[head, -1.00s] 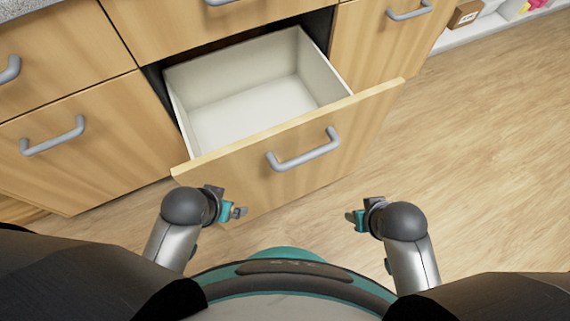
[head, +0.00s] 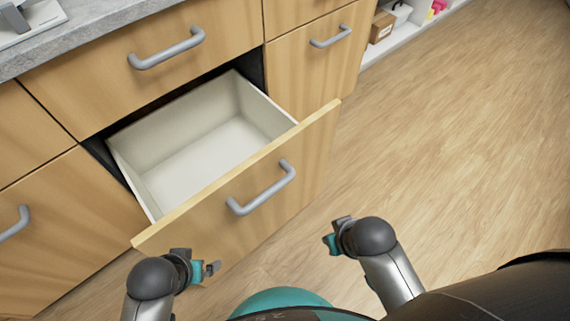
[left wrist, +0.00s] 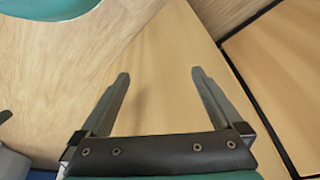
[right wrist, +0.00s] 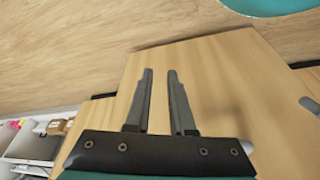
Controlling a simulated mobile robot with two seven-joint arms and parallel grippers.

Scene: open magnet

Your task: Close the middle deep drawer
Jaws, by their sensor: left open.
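The middle deep drawer (head: 228,186) is pulled well out of the wooden cabinet, with an empty white box (head: 195,150) behind its wooden front. Its grey bar handle (head: 262,190) is on the front. My left gripper (head: 212,270) is open and empty beside the lower left of the drawer front; its spread fingers show in the left wrist view (left wrist: 158,80). My right gripper (head: 331,242) is to the right of the drawer front, apart from the handle. In the right wrist view its fingers (right wrist: 160,75) have a narrow empty gap between them.
A shut drawer (head: 150,65) is above the open one, under the grey countertop (head: 100,28). Other shut fronts flank it, one at the right (head: 315,65). A white shelf (head: 400,35) holds a brown box. Wooden floor (head: 440,150) is clear at the right.

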